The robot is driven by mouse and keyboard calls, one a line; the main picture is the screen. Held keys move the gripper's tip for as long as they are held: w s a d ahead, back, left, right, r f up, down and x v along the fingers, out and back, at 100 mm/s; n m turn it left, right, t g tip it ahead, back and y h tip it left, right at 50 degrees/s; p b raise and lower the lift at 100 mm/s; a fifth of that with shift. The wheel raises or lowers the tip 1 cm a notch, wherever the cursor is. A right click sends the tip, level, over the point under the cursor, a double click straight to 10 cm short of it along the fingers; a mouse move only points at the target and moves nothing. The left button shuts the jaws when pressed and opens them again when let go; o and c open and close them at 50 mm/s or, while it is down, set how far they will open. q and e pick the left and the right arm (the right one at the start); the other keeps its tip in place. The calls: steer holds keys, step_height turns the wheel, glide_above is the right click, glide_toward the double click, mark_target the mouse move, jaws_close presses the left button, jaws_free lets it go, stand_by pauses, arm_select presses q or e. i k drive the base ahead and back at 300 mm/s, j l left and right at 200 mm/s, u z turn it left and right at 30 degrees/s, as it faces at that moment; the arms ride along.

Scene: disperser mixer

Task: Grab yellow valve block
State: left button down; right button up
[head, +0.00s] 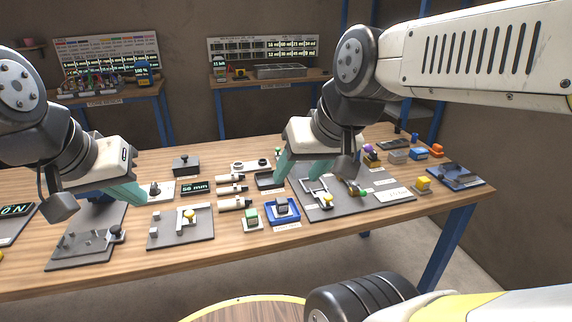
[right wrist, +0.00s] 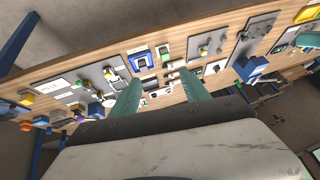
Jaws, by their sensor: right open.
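The yellow valve block (head: 423,183) sits on a small base near the right end of the table. A yellow block that looks like it shows at the far left of the right wrist view (right wrist: 27,99). My right gripper (head: 303,172) is open and empty, above the middle of the table and well left of the yellow block. Its two teal fingers also show apart in the right wrist view (right wrist: 161,91). My left gripper (head: 125,192) is over the left part of the table, far from the block; its jaw opening is not clear.
A grey board with fittings (head: 370,204) lies between my right gripper and the block. A dark blue plate (head: 456,176) lies just right of the block. Small orange (head: 437,150) and blue (head: 418,154) blocks stand behind it. A green block (head: 251,215) and blue tray (head: 283,220) are front centre.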

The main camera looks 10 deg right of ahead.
mark_target(421, 187)
steer(key=z, duration=1.7)
steer(key=i+l+u, duration=0.85)
steer(key=l+u, duration=0.25)
steer(key=l, duration=0.1)
